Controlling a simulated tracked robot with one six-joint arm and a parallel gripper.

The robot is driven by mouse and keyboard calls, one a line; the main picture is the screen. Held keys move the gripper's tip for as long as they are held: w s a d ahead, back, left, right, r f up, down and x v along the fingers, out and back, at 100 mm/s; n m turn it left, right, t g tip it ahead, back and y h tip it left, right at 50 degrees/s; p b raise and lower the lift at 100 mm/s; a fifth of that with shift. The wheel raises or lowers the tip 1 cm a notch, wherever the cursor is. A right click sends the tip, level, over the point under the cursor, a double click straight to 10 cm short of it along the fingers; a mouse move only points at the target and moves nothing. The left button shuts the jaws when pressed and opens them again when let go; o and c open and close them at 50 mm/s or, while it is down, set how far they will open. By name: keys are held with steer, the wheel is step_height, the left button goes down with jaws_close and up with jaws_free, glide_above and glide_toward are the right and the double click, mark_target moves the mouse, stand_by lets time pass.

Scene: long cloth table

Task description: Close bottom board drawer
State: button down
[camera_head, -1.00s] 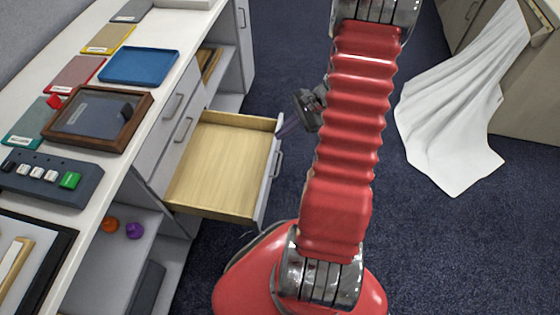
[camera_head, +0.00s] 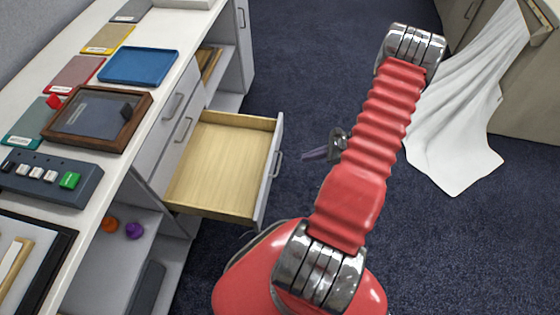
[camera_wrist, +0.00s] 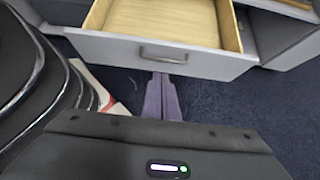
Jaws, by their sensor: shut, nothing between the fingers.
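The bottom drawer (camera_head: 222,168) is pulled far out of the grey cabinet and looks empty, with a pale wood inside. Its grey front panel and handle (camera_head: 277,163) face right in the head view. In the wrist view the drawer front (camera_wrist: 205,58) and its handle (camera_wrist: 163,55) are at the top. My gripper (camera_head: 312,154) is to the right of the drawer front, apart from it in the head view. In the wrist view its purple fingers (camera_wrist: 162,97) are together, pointing toward the handle, with nothing between them.
Two closed drawers (camera_head: 172,118) are in the cabinet beside the open one. The counter (camera_head: 140,90) holds a blue tray (camera_head: 138,65), a wooden frame (camera_head: 97,118) and a button panel (camera_head: 50,177). A white cloth (camera_head: 455,120) hangs to the floor at right. The carpet (camera_head: 300,80) between is clear.

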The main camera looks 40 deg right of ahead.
steer(key=shift+w+a+r+x, duration=0.15)
steer(key=shift+w+r+x, duration=0.15)
steer(key=shift+x, duration=1.85)
steer(key=shift+w+a+r+x, duration=0.2)
steer(key=shift+r+x, duration=0.15)
steer(key=shift+x, duration=1.8)
steer(key=shift+w+a+r+x, duration=0.15)
steer(key=shift+w+r+x, duration=0.15)
steer(key=shift+x, duration=1.9)
